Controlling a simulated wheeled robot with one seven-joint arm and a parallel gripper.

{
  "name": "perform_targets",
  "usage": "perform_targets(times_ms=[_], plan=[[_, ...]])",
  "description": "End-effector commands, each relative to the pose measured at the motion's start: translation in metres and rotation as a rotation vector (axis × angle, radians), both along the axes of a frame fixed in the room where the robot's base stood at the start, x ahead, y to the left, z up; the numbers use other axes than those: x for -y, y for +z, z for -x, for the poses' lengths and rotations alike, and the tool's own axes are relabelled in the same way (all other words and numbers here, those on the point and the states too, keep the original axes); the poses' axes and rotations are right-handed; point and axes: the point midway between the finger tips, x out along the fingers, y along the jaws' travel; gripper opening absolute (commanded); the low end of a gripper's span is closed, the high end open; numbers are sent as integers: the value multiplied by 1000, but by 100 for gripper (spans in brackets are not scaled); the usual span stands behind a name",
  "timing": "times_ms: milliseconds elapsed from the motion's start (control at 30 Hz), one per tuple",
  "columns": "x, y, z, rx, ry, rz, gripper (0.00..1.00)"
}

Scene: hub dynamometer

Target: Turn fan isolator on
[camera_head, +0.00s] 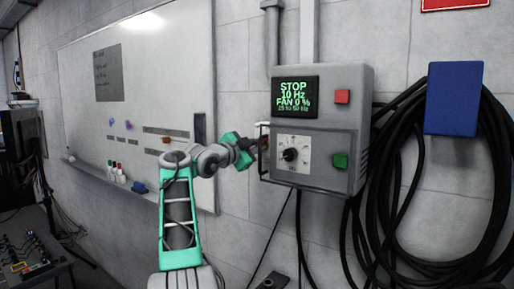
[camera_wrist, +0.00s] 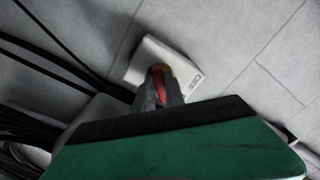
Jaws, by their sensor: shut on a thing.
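The fan isolator is a pale box (camera_wrist: 182,62) on the wall with a red handle (camera_wrist: 159,82) on a yellow base, seen in the wrist view. My gripper (camera_wrist: 159,94) is shut on the red handle, with a grey finger on either side of it. In the head view my gripper (camera_head: 259,145) is at the left side of the grey control box, and the isolator is mostly hidden behind it and the box's edge. The handle's exact angle and any markings are too small to tell.
The grey control box (camera_head: 321,85) stands right beside my gripper; its display reads STOP, 10 Hz, FAN 0 %. It has a red button (camera_head: 342,96), a green button (camera_head: 340,160) and a black knob (camera_head: 290,154). Black cables (camera_head: 405,235) hang at right. A whiteboard (camera_head: 185,65) is at left.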

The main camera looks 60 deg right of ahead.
Motion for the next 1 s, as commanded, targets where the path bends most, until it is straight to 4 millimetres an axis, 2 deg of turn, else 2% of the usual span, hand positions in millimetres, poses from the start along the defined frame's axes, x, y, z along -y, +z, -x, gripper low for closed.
perform_targets(times_ms=[300, 333, 567, 833, 1000], plan=[[0, 0, 0, 3, -1, 1, 0], [0, 0, 0, 3, -1, 1, 17], [0, 0, 0, 2, -1, 1, 36], [-2, 0, 0, 1, 1, 1, 36], [-27, -4, -5, 2, 4, 2, 36]])
